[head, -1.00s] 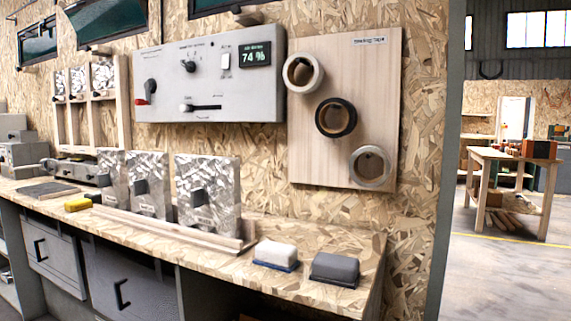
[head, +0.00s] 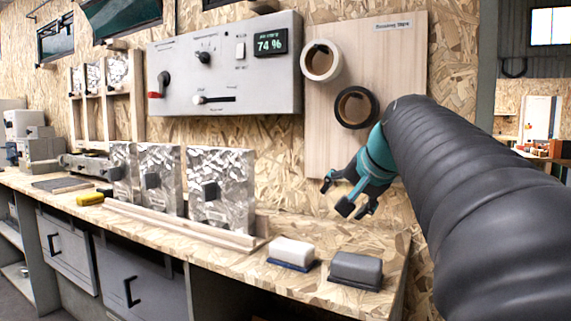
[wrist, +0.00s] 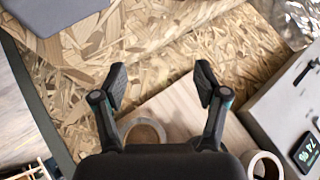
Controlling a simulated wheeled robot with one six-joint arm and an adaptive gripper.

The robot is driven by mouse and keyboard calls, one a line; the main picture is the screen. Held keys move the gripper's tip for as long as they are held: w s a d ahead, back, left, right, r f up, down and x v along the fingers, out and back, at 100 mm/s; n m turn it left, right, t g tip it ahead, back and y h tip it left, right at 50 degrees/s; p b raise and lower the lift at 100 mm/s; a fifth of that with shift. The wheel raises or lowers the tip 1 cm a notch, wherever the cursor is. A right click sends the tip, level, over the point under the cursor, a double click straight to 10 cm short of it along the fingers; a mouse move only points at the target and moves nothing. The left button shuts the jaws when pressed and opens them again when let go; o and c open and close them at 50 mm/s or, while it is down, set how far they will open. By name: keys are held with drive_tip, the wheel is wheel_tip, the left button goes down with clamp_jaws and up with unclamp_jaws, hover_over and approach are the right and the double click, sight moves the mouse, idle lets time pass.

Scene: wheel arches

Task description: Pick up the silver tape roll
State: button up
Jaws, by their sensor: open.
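The silver tape roll (wrist: 146,131) shows in the wrist view as a grey ring on the wooden board (wrist: 185,112), partly covered by my gripper's body. In the head view my arm and gripper hide it. My gripper (head: 348,197) is open and empty, in front of the board's lower part. In the wrist view the fingers of my gripper (wrist: 161,84) are spread wide, and the roll lies below their tips in the picture, apart from them as far as I can tell.
A cream tape roll (head: 321,60) and a black tape roll (head: 356,107) hang higher on the board. A grey control panel (head: 225,68) is left of it. The bench (head: 335,245) below carries a white-topped block (head: 291,253) and a grey block (head: 355,270).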

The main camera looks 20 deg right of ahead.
drive_tip(key=w+d+r+m+t+h+b, duration=0.1)
drive_tip(key=d+r+m, duration=0.1)
drive_tip(key=d+r, duration=0.5)
drive_tip(key=d+r+m+t+h, duration=0.15)
drive_tip(key=d+r, duration=0.35)
drive_tip(key=d, duration=0.5)
drive_tip(key=shift+m+y, duration=0.45)
drive_tip(key=x, duration=0.7)
drive_tip(key=shift+w+a+r+b, duration=0.15)
drive_tip(key=shift+w+b, duration=0.15)
drive_tip(key=shift+w, duration=0.15)
drive_tip(key=shift+d+x, duration=0.15)
drive_tip(key=shift+x, duration=1.3)
drive_tip(key=shift+d+x, duration=0.15)
drive_tip(key=shift+x, duration=1.25)
drive_tip(key=shift+r, duration=0.1)
drive_tip(key=c, duration=1.2)
drive_tip(key=shift+c, duration=0.4)
